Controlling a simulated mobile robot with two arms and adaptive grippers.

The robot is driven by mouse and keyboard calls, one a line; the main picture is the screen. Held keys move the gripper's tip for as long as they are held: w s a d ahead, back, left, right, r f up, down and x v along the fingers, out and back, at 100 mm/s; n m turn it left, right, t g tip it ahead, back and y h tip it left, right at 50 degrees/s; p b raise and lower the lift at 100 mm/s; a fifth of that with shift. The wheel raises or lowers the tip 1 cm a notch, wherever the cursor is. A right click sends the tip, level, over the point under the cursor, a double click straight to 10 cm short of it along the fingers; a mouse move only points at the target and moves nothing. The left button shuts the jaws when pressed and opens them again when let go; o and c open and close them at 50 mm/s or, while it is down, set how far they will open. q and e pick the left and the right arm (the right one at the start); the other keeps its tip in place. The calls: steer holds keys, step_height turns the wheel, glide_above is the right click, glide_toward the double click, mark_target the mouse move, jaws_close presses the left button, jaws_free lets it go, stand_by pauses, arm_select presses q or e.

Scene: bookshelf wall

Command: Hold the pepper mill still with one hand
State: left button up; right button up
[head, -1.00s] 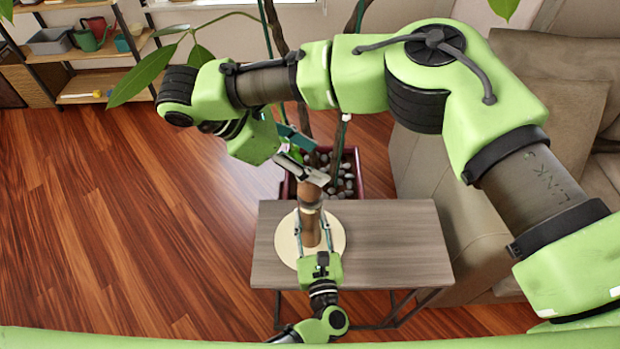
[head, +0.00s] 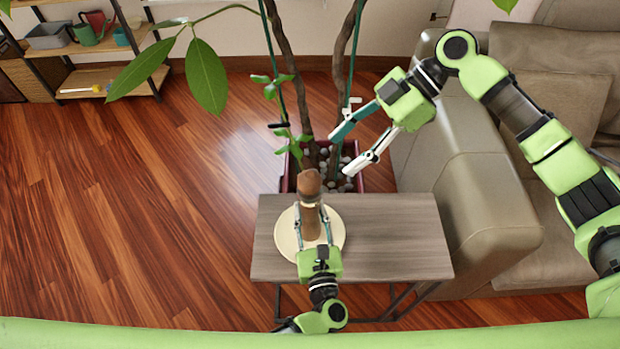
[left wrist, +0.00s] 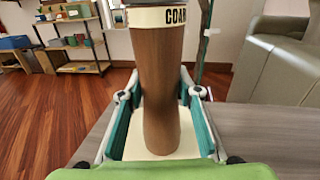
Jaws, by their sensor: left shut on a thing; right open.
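The brown wooden pepper mill (head: 309,186) stands upright on a round cream board (head: 336,239) on the small table. In the left wrist view the mill's body (left wrist: 157,85) fills the middle, with a cream band lettered "COAR" near the top edge. My left gripper (head: 312,222) comes from the table's near side and is shut around the mill's lower body, one finger on each side. It also shows in the left wrist view (left wrist: 158,115). My right gripper (head: 338,155) is open and empty, beyond and to the right of the mill's top, pointing left.
The grey wooden table (head: 400,238) is bare on its right side. A potted plant (head: 327,165) with tall stems and pebbles stands just behind it. A beige sofa (head: 480,200) borders the right. A shelf (head: 110,80) stands far left, with open floor before it.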

mark_target(317, 175)
steer(key=x, duration=1.1)
steer(key=shift+a+f, duration=0.15)
steer(key=shift+a, duration=0.05)
steer(key=c, duration=1.1)
